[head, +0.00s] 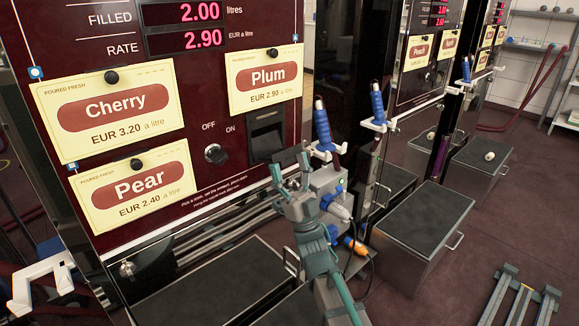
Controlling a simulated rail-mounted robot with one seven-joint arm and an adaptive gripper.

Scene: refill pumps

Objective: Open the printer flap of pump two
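The nearest pump panel (215,130) is dark red, and no pump number is readable on it. My gripper (289,166) is grey-green and just below and right of the flap, in front of the panel's lower edge. Its fingertips are apart with nothing seen between them. I cannot tell whether a finger touches the panel.
An OFF/ON knob (215,154) is left of the flap. A blue-handled nozzle (323,128) hangs in a white holder close on the right. Cherry (112,108), Plum (264,78) and Pear (134,187) cards hang on the panel.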

